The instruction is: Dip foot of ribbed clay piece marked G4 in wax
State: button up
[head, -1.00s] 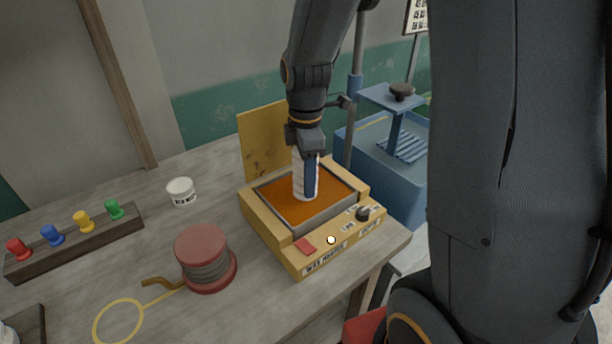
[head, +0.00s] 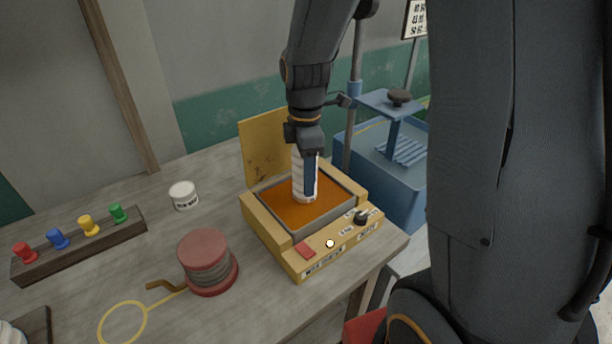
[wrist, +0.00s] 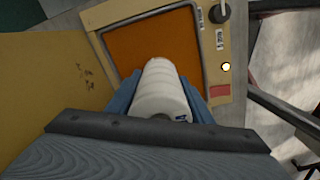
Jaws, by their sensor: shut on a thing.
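A white ribbed clay piece (head: 298,180) is held upright between the blue fingers of my gripper (head: 309,178), over the wax in the wax heater. It also shows in the wrist view (wrist: 160,92), between both fingers. Its lower end is at or just above the orange-brown wax (head: 330,200); I cannot tell whether it touches. A small dark blue mark shows on its near end in the wrist view, too small to read. The yellow wax heater (head: 268,232) has its lid (head: 260,150) standing open behind the pan.
A red-ended spool (head: 206,262) and a small white jar (head: 184,195) stand left of the heater. A wooden rack (head: 75,248) with coloured pegs lies farther left. A blue press (head: 385,165) stands behind right. A knob (head: 361,218) and lit lamp (head: 330,243) are on the heater's front.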

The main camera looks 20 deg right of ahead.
notch_tip(320, 180, up, 5)
jog(key=p, duration=0.4)
dwell(0.4)
dwell(1.1)
